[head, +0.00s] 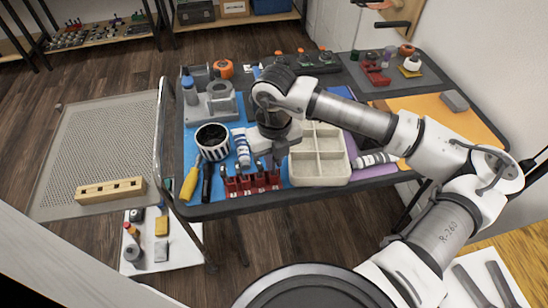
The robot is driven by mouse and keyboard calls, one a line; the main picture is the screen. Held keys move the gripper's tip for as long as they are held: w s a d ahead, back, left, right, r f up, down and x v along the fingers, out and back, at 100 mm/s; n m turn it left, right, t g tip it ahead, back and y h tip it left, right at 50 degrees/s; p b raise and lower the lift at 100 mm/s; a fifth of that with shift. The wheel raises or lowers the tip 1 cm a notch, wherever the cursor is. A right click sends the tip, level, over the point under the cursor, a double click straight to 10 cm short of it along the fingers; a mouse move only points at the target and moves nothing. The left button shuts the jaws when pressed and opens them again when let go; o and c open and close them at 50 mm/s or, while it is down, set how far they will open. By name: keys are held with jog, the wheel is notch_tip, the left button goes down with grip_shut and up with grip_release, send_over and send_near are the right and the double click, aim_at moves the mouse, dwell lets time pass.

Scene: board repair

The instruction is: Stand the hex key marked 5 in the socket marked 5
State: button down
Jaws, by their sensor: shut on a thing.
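A red holder (251,182) with several upright slots stands at the front edge of the table, and small dark hex keys stand in it. The numbers on the keys and sockets are too small to read, so I cannot tell which is marked 5. My gripper (277,162) points down just above and behind the right end of the holder. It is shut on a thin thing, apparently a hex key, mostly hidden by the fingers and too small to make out. I cannot tell whether it touches the holder.
A beige compartment tray (319,168) stands close right of my gripper. A grey fixture (213,103) stands behind. A wooden block with holes (110,189) rests on a perforated panel (95,140).

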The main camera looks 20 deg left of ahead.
jog(key=shift+f+b, duration=1.25)
jog(key=shift+b, duration=0.7)
dwell(0.3)
dwell(0.3)
jog(key=c, duration=1.4)
grip_release()
jog(key=shift+o, duration=1)
jog(key=shift+r, duration=0.15)
jog(key=shift+r+p, duration=1.3)
jog(key=shift+r, duration=2.1)
